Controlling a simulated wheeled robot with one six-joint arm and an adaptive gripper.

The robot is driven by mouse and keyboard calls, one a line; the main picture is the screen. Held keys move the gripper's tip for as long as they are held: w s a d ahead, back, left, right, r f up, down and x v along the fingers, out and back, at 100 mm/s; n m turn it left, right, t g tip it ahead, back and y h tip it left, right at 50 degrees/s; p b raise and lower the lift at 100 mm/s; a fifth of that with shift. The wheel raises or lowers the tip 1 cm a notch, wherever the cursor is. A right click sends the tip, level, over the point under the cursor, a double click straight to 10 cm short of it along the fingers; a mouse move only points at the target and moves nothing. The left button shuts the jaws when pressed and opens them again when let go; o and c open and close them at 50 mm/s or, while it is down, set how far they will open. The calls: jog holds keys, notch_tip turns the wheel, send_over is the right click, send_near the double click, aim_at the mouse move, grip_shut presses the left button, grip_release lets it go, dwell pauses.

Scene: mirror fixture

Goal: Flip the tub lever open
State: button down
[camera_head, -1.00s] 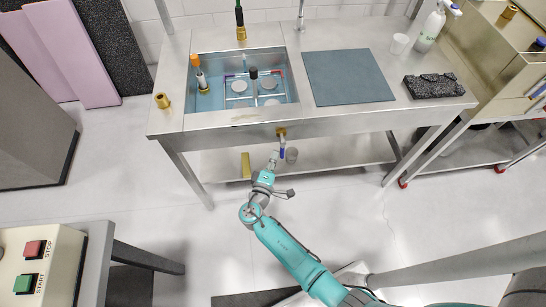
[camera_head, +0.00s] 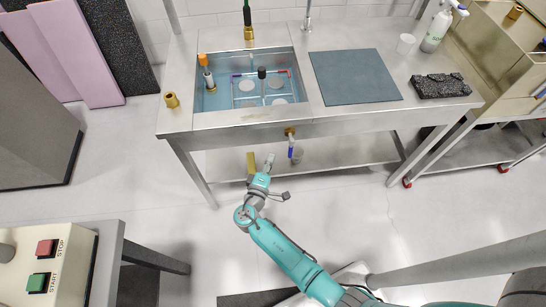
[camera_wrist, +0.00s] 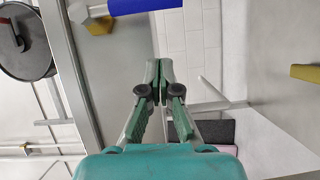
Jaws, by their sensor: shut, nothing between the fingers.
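The tub lever has a blue handle (camera_head: 291,152) that hangs down from a brass valve (camera_head: 290,132) under the front edge of the sink bench. The handle also shows at the top of the wrist view (camera_wrist: 145,5), beside the brass valve body (camera_wrist: 95,20). My gripper (camera_head: 269,160) is to the left of the handle, with a visible gap between them. In the wrist view its fingers (camera_wrist: 158,66) are closed together and empty. The tub (camera_head: 247,115) above holds bluish water and a rack with discs.
A pale cup (camera_head: 298,156) and a brass-coloured block (camera_head: 251,165) are near the lower shelf (camera_head: 350,153), close to my gripper. The steel bench (camera_head: 345,115) overhangs this area. Open floor (camera_head: 330,215) lies in front.

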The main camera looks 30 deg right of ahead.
jog(key=v, duration=0.8)
jog(key=shift+s+a+f, duration=0.15)
jog(key=shift+s+a, duration=0.05)
jog(key=s+d+f+g+y, duration=0.1)
jog(key=s+d+f+y, duration=0.15)
jog(key=s, duration=0.45)
jog(key=s+d+f+g+y, duration=0.1)
jog(key=s+d+f+y, duration=0.15)
jog(key=s, duration=0.45)
jog(key=s+d+f+g+y, duration=0.1)
jog(key=s+d+f+y, duration=0.2)
jog(key=s, duration=0.4)
jog(key=s+a+r+m+t+y, duration=0.2)
jog(key=s+a+r+m+y, duration=0.2)
jog(key=s+r, duration=0.65)
jog(key=s+r+m+t, duration=0.1)
jog(key=r+m, duration=0.1)
jog(key=r, duration=0.7)
jog(key=s+r+m+t, duration=0.2)
jog(key=r, duration=0.7)
jog(key=shift+s+r, duration=0.3)
